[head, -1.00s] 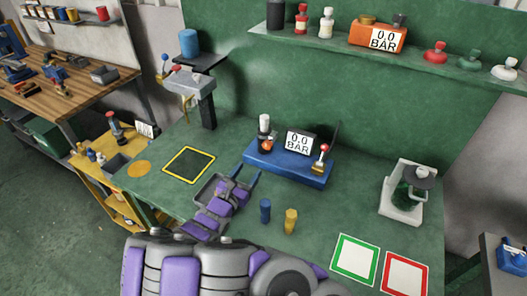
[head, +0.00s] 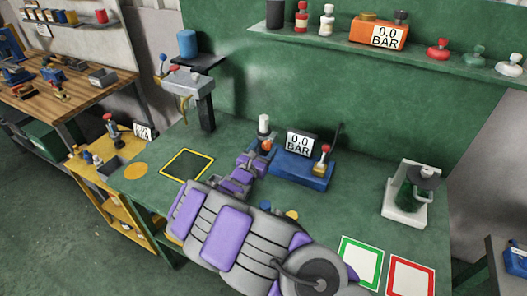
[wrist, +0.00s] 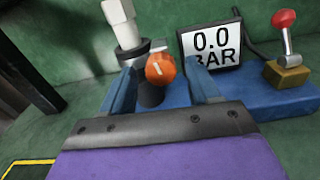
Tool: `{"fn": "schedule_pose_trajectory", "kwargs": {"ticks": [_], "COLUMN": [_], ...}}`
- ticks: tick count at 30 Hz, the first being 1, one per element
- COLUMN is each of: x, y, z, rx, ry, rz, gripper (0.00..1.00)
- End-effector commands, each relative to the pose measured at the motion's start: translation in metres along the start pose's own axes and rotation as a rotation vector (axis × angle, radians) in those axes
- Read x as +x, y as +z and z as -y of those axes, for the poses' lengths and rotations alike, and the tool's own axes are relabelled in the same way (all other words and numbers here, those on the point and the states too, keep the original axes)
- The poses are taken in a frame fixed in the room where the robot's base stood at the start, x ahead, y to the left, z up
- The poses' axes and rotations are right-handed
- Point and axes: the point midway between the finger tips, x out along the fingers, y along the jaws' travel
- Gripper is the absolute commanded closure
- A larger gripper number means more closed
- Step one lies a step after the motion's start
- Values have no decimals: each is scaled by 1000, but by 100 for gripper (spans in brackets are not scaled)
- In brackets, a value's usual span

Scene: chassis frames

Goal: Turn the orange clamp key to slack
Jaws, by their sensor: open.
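The orange clamp key (wrist: 161,69) is a round knob with a pale line on its face, at the left end of the blue base (wrist: 280,97). In the wrist view it lies between the two blue fingers of my gripper (wrist: 162,85). The fingers are open, with gaps on both sides of the knob, and I cannot tell how deep it sits between them. A white-topped fitting (wrist: 120,18) stands behind the knob. In the head view my arm and gripper (head: 256,152) cover much of the base's left end, and only a little orange (head: 266,145) shows.
The gauge (head: 299,143) reads 0.0 BAR and stands just right of the key. A red-tipped lever (head: 322,162) is at the base's right end. A yellow-edged dark square (head: 187,165) lies left. A white-based stand (head: 405,207) is right.

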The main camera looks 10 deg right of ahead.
Motion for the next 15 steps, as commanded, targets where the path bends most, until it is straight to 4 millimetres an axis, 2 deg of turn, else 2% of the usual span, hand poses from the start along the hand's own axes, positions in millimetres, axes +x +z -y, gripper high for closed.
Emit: {"fn": "schedule_pose_trajectory", "kwargs": {"ticks": [6, 15], "x": [0, 0], "y": [0, 0], "z": [0, 0], "rx": [0, 0], "ry": [0, 0], "rz": [0, 0], "gripper": [40, 69]}}
